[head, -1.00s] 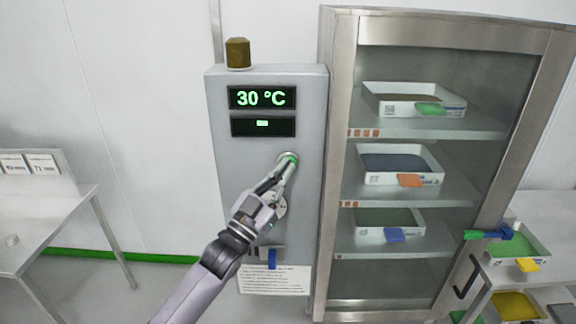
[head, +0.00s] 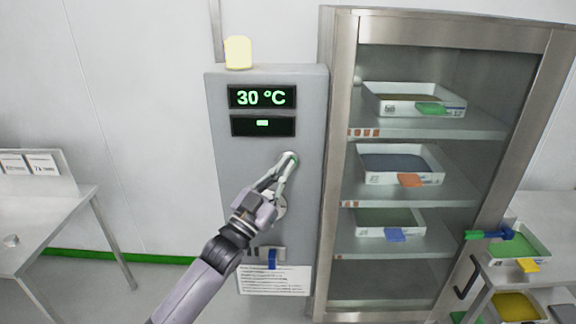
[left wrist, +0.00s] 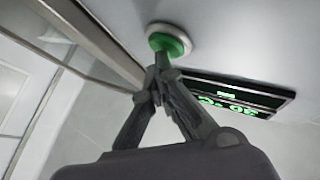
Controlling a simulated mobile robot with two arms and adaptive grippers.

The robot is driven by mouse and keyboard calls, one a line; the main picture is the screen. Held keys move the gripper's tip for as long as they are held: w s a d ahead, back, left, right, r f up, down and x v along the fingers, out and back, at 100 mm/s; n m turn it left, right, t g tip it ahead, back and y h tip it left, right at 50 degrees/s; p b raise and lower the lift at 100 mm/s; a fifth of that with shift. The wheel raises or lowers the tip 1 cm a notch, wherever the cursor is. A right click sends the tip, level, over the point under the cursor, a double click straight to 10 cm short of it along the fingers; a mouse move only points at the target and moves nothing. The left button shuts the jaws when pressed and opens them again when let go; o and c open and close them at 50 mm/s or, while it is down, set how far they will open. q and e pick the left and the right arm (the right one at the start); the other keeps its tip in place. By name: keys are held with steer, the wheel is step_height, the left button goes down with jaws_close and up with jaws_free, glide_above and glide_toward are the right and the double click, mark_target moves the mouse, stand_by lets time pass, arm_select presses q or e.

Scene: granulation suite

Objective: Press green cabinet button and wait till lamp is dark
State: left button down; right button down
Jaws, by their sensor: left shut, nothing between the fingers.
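The green button (left wrist: 164,43) sits in a pale ring on the grey control cabinet (head: 308,115). In the head view the button (head: 292,158) is mostly hidden by my fingertips. My left gripper (head: 287,166) is shut and empty, its tips at the button. In the left wrist view the closed fingertips (left wrist: 158,72) meet the button's lower edge; whether they press it in I cannot tell. The lamp (head: 238,52) on top of the cabinet is lit pale yellow. The display (head: 262,97) reads 30 °C. My right gripper is not in view.
A glass-fronted drying cabinet (head: 340,200) with trays on shelves stands close on the right. A steel table (head: 50,215) is at the left, a cart with trays (head: 490,270) at the lower right.

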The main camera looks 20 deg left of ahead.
arm_select(q)
steer(key=shift+s, duration=0.1)
steer(key=shift+s+d+p, duration=0.25)
steer(key=shift+s+p, duration=0.1)
steer(key=shift+s, duration=0.45)
steer(key=s+p, duration=0.1)
steer(key=s, duration=0.1)
steer(key=s+d, duration=0.1)
steer(key=s, duration=0.1)
steer(key=shift+s+d+p, duration=0.2)
steer(key=shift+s+p, duration=0.2)
stand_by(0.4)
